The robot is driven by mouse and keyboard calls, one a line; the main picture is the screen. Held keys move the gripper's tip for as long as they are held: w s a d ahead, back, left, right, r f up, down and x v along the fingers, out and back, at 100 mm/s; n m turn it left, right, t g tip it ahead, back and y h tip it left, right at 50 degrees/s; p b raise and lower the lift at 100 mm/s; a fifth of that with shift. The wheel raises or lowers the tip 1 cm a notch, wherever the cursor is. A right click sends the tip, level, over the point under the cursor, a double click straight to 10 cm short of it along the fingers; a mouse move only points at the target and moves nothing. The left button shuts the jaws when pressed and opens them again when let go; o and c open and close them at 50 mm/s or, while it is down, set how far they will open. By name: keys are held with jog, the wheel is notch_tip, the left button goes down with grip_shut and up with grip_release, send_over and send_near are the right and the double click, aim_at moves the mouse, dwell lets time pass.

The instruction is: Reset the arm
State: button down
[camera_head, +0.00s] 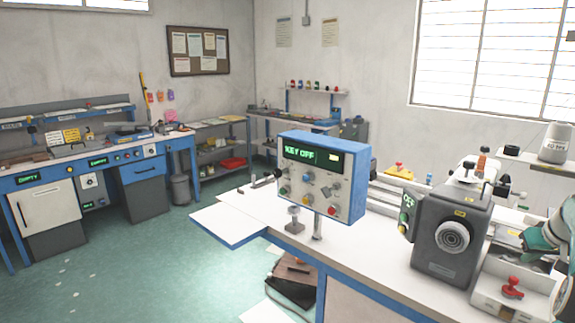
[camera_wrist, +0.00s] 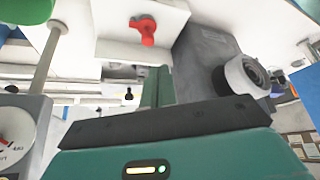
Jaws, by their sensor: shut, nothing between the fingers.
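A blue control box (camera_head: 322,178) reading "KEY OFF" stands on a post on the white table (camera_head: 235,215). Blue workbenches (camera_head: 155,160) line the far walls. The green floor (camera_head: 150,255) at left is mostly open. A cone spool (camera_head: 554,143) stands at right.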

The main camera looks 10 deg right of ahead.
jog(key=w+a+r+n, duration=0.1)
jog(key=w+a+r, duration=0.1)
jog(key=a, duration=0.5)
jog(key=w+a+r, duration=0.2)
jog(key=a, duration=0.6)
jog(key=s+a+r+n, duration=0.1)
jog(key=s+a, duration=0.1)
jog(key=a, duration=0.7)
jog(key=s+a+r, duration=0.2)
jog(key=a, duration=0.7)
jog(key=s+a+f+y, duration=0.1)
jog(key=s+a+f, duration=0.2)
jog(key=s+a, duration=0.6)
jog(key=s+a+f+n, duration=0.1)
jog(key=s+a+f, duration=0.2)
jog(key=s+a, duration=0.7)
jog(key=shift+f+n+y, duration=0.25)
jog(key=shift+n+y, duration=0.05)
jog(key=shift+y, duration=0.1)
jog(key=shift+d, duration=0.1)
